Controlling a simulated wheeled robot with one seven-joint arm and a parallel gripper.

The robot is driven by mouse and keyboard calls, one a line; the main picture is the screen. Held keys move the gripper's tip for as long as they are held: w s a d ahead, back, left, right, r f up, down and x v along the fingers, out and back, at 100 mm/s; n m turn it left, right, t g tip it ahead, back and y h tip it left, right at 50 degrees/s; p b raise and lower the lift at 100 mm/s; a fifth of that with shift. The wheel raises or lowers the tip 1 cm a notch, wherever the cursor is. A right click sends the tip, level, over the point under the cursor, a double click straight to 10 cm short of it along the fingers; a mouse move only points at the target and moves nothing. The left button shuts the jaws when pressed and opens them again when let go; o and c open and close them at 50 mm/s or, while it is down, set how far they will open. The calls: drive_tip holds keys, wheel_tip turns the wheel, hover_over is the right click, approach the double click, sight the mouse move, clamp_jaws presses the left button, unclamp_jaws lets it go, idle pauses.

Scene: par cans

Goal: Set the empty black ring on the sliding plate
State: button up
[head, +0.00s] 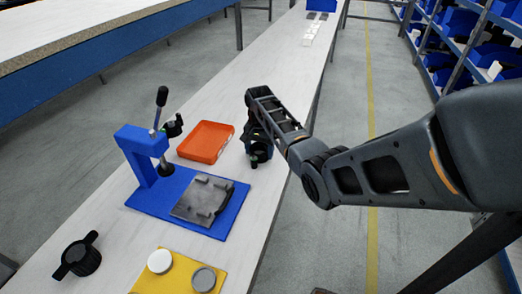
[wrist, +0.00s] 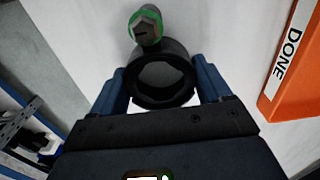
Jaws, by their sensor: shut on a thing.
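My gripper (head: 259,142) is shut on a black ring (wrist: 162,52), above the right edge of the bench by the orange tray. In the wrist view the ring sits between the two blue fingers, with a pale grey surface showing through its opening. A grey stub with a green edge (wrist: 146,27) shows at the ring's far side. In the head view the ring (head: 259,155) is partly hidden by the gripper. The grey sliding plate (head: 203,198) lies on the press's blue base (head: 232,213), with nothing on it. The blue press (head: 142,145) stands at its left.
An orange tray (head: 206,141), marked DONE in the wrist view (wrist: 291,75), lies behind the base. A second black part with side lugs (head: 77,259) is at front left. A yellow plate (head: 150,284) holds a white disc (head: 160,261) and a grey disc (head: 204,279).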

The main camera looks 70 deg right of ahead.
drive_tip(key=shift+r, duration=0.1)
drive_tip(key=shift+r+p, duration=2.95)
drive_tip(key=shift+p, duration=0.15)
